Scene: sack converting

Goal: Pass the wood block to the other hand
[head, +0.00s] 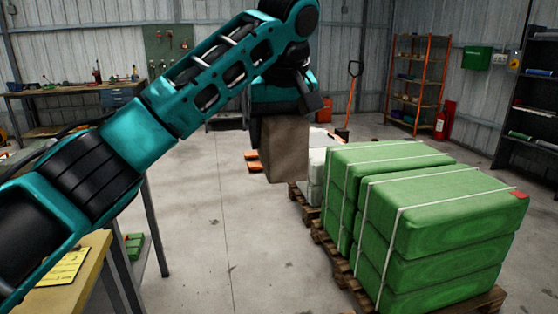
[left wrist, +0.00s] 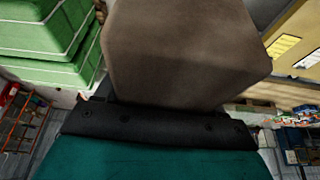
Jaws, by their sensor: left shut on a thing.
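A brown wood block (head: 285,150) hangs below my left gripper (head: 284,112) in the head view. The left gripper is shut on it and holds it up in the air over open floor. The block (left wrist: 185,50) fills the upper middle of the left wrist view, with the dark gripper body (left wrist: 160,125) just below it. The fingertips are mostly hidden by the block and the gripper body. My right gripper shows in neither view.
Strapped green sacks (head: 440,215) are stacked on pallets (head: 330,250) at the right. A workbench edge (head: 85,260) with a yellow sheet is at the lower left. Open concrete floor (head: 220,230) lies between. An orange shelf (head: 418,80) and fire extinguisher (head: 441,124) stand behind.

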